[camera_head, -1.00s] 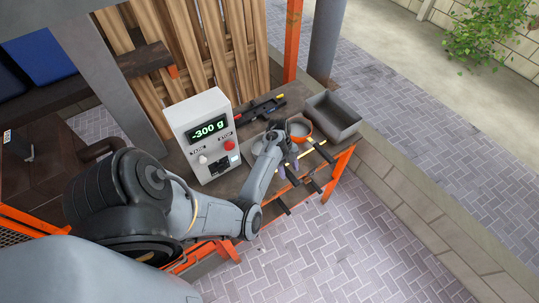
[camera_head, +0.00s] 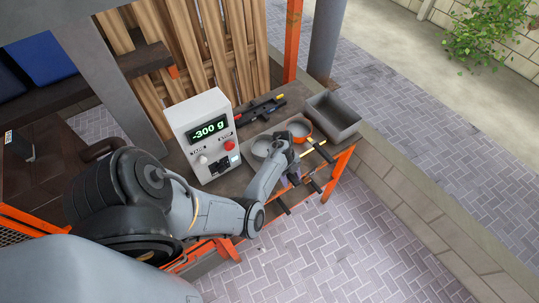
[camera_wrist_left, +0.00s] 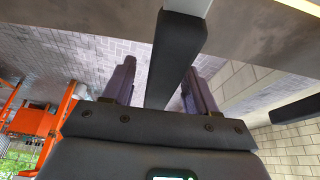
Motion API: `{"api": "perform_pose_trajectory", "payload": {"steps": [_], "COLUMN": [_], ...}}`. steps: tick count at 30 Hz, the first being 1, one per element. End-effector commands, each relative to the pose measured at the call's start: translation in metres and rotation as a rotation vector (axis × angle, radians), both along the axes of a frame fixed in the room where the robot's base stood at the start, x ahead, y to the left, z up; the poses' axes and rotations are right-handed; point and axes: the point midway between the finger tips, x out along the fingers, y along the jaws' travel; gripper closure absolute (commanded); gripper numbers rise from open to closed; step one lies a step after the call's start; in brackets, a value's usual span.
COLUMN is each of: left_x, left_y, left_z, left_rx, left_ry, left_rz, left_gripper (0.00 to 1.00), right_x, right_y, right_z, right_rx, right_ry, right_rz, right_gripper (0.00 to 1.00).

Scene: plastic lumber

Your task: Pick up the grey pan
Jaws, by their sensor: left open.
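The grey pan (camera_head: 261,148) sits on the table beside the scale, partly hidden by my left arm. My left gripper (camera_head: 293,180) is at the table's front edge, among dark handles that stick out over it. In the left wrist view my left gripper (camera_wrist_left: 160,88) is open, with one finger on each side of a dark handle (camera_wrist_left: 173,62). A gap shows beside the handle, and I see no grip on it. The handle seems to belong to the grey pan, but my arm hides the join. My right gripper is not in view.
A scale (camera_head: 208,135) reading -300 g stands left of the pan. An orange-rimmed pan (camera_head: 299,130) is close on the right, before a grey bin (camera_head: 334,116). A black tool (camera_head: 262,110) lies behind. Another dark handle (camera_wrist_left: 297,108) is near my gripper.

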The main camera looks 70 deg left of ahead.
Motion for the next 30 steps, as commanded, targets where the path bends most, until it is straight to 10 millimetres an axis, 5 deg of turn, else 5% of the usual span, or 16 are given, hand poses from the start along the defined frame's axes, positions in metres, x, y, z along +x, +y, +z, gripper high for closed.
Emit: {"api": "perform_pose_trajectory", "payload": {"steps": [21,30], "left_x": [-0.0003,-0.0003], "left_y": [0.0003,0.0002], "left_z": [-0.0048,-0.0048], "left_rx": [0.000,0.000], "left_ry": [0.000,0.000], "left_rz": [0.001,0.000], "left_gripper": [0.43,0.87], "right_x": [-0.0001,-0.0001], "right_y": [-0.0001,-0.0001], "right_z": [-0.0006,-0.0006], "right_rx": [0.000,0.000], "right_ry": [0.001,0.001], "right_rz": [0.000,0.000], "right_gripper": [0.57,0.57]}}
